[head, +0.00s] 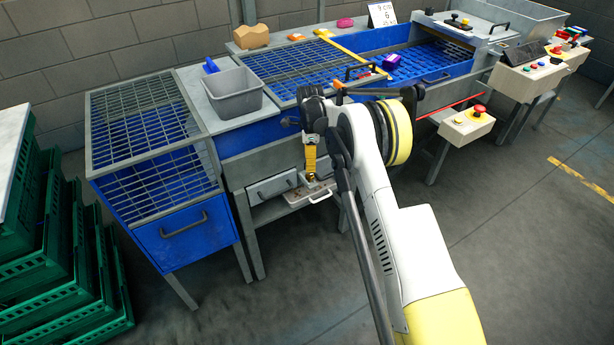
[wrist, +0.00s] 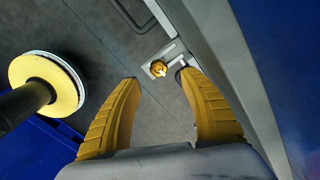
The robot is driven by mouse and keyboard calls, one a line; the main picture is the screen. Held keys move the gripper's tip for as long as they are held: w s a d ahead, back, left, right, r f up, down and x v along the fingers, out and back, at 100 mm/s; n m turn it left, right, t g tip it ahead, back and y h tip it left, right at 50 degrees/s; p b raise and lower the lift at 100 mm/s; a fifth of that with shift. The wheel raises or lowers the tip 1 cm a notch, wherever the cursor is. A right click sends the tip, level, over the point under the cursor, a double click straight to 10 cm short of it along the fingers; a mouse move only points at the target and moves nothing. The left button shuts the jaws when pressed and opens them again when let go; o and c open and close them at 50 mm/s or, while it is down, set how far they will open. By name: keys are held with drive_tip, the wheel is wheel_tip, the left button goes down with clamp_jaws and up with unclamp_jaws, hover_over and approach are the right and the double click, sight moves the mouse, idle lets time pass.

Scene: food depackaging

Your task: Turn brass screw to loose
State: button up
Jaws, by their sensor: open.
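The brass screw (wrist: 158,68) shows in the wrist view, round and golden, on a small pale metal plate (wrist: 172,55) beside a grey metal edge. My gripper (wrist: 158,77) is open, with its two yellow fingers apart. The screw appears between and just past the fingertips in the picture; I cannot tell the remaining distance in depth. Nothing is held. In the head view my gripper (head: 310,160) points down at the front of the workbench, above a pulled-out light tray (head: 312,196).
A grey bin (head: 233,92) stands on the bench, left of my arm. A blue caged unit (head: 187,238) with a handle is further left. Green crates (head: 100,295) are stacked at far left. A control box with a red button (head: 467,127) stands at right. Floor in front is clear.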

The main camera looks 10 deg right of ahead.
sight(310, 175)
wheel_tip(310, 175, down, 7)
drive_tip(key=b, duration=0.3)
drive_tip(key=shift+s+r, duration=0.15)
drive_tip(key=shift+r, duration=0.05)
clamp_jaws()
